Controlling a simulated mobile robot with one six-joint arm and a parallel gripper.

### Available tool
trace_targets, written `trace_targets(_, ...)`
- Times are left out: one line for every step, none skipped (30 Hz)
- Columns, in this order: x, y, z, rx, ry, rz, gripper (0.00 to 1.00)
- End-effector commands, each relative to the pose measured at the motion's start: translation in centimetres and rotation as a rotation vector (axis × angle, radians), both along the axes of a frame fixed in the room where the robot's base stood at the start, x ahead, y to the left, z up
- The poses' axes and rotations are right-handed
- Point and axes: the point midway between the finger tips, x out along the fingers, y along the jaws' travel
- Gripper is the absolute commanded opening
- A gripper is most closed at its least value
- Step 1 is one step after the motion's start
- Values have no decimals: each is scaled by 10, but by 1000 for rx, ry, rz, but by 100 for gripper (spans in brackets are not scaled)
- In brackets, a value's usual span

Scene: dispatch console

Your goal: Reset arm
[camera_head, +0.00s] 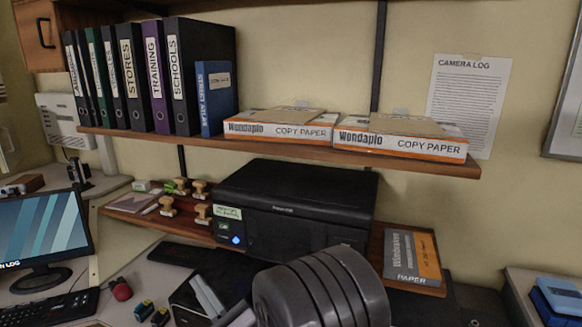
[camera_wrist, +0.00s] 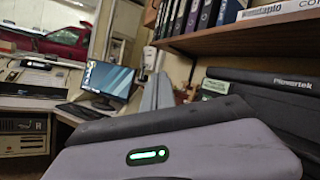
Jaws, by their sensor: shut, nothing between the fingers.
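My gripper (camera_wrist: 157,92) shows in the wrist view as grey fingers standing up behind a large grey housing with a green light. The fingers are together and nothing shows between them. In the head view a dark grey ribbed part of my arm (camera_head: 320,290) is at the bottom middle, in front of the black printer (camera_head: 295,205). The fingers cannot be made out clearly there. The printer also shows at the right of the wrist view (camera_wrist: 275,95), under the shelf.
A wooden shelf (camera_head: 285,150) holds several binders (camera_head: 150,75) and two copy paper boxes (camera_head: 280,125). Stamps (camera_head: 183,200) stand left of the printer, and a paper pack (camera_head: 412,257) lies to its right. A monitor (camera_head: 42,235) and keyboard (camera_head: 50,308) are at the left.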

Motion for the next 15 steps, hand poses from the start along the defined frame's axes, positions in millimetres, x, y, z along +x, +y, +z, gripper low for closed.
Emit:
trace_targets(-10, 6, 19, -3, -20, 65, 0)
trace_targets(-18, 10, 29, -9, -30, 114, 0)
trace_targets(-31, 15, 42, -24, -44, 184, 0)
trace_targets(-42, 18, 52, -38, -56, 238, 0)
trace_targets(-54, 21, 62, -58, -70, 294, 0)
trace_targets(-73, 24, 74, -94, -91, 373, 0)
trace_targets(-90, 25, 82, -130, -108, 436, 0)
trace_targets(-108, 25, 90, -174, -127, 501, 0)
trace_targets(-136, 21, 96, -255, -155, 592, 0)
trace_targets(-159, 15, 97, -339, -180, 661, 0)
trace_targets(-184, 6, 94, -443, -205, 727, 0)
trace_targets(-215, -13, 83, -618, -237, 800, 0)
trace_targets(-235, -33, 69, -771, -256, 835, 0)
trace_targets(-249, -57, 53, -936, -270, 850, 0)
trace_targets(-258, -92, 33, -1152, -281, 836, 0)
